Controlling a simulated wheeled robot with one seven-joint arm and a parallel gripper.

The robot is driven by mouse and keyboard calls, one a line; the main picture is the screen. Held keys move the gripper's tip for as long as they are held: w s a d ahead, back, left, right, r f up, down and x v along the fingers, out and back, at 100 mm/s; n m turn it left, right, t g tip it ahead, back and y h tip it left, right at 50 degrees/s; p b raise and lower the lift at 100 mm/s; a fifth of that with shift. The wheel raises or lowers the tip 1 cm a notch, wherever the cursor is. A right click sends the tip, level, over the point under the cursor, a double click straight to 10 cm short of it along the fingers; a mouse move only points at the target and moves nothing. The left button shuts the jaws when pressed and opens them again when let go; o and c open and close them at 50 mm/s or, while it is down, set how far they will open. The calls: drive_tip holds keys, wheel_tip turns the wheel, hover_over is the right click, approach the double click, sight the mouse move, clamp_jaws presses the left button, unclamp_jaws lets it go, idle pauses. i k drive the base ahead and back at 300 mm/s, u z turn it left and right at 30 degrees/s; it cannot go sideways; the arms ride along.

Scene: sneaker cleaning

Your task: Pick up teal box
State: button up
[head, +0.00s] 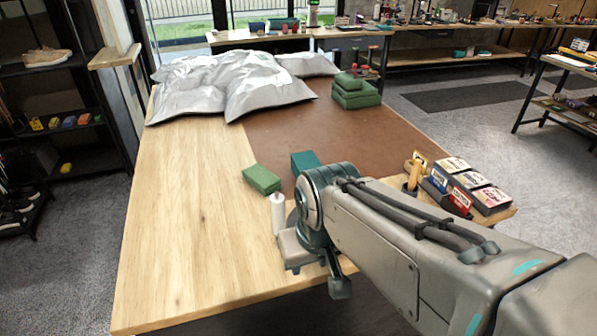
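The teal box (304,161) lies on the brown mat (340,133) near the middle of the table, close to the mat's left edge. My arm's wrist hides part of its near side. My gripper (318,268) is at the near side of the table, in front of the box and apart from it in the picture. It is partly hidden by my own wrist, and I cannot tell whether its fingers are open or shut. No object shows in it.
A green block (261,179) lies left of the teal box, and a white bottle (278,213) stands nearer. Folded green cloths (356,92) and silvery bags (235,84) are at the back. Labelled boxes (468,186) stand at right. The wooden table's left side (190,200) is clear.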

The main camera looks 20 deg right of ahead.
sight(300, 162)
drive_tip(key=k, duration=0.9)
drive_tip(key=z, duration=0.75)
drive_tip(key=i, duration=1.3)
drive_tip(key=u, duration=0.65)
drive_tip(key=k, duration=0.1)
drive_tip(key=u, duration=0.1)
